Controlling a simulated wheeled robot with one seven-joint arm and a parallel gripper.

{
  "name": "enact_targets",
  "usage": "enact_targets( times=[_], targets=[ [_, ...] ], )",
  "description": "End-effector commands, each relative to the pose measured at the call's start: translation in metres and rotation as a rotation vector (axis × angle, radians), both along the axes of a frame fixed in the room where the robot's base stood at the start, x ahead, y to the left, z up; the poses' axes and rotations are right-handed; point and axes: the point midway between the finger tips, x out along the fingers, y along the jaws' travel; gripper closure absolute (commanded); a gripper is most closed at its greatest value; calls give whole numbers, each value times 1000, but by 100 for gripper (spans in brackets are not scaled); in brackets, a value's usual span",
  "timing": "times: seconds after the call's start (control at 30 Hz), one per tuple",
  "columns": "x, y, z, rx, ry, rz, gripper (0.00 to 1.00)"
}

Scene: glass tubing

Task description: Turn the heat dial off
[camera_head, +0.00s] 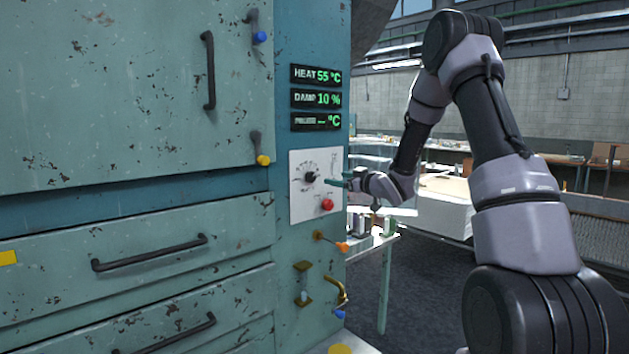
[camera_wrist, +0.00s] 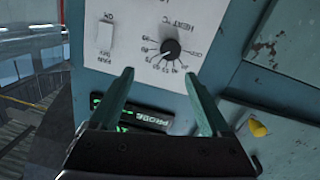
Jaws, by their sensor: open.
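The heat dial (camera_head: 310,177) is a small black knob on a white panel (camera_head: 299,212) on the front of the teal cabinet. In the wrist view the dial (camera_wrist: 171,47) appears upside down, with a scale of numbers around it and the label HEAT °C. My gripper (camera_head: 334,182) is just right of the dial in the head view. In the wrist view my gripper (camera_wrist: 160,85) has its two teal fingers spread apart with nothing between them. The dial lies beyond the fingertips, apart from them. The heat display (camera_head: 316,76) reads 55 °C.
A red button (camera_head: 327,204) sits below the dial. A white switch (camera_wrist: 105,36) is beside it on the panel. Below are an orange-tipped lever (camera_head: 342,247) and a brass handle (camera_head: 342,294). Drawer handles (camera_head: 150,252) project at left. A workbench (camera_head: 440,215) stands behind my arm.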

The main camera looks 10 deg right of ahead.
Motion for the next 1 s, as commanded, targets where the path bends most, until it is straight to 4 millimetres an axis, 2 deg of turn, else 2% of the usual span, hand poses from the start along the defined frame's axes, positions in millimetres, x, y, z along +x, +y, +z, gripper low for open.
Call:
enact_targets(
  times=[0.03, 0.1, 0.27, 0.7, 1.0],
  targets=[
    [1, 5, -9, 8, -15, 28, 19],
    [1, 9, -15, 16, -34, 55, 19],
    [6, 16, -18, 23, -49, 76, 19],
    [68, 61, -17, 20, -50, 76, 19],
    [89, 73, -17, 21, -47, 72, 19]
  ],
)
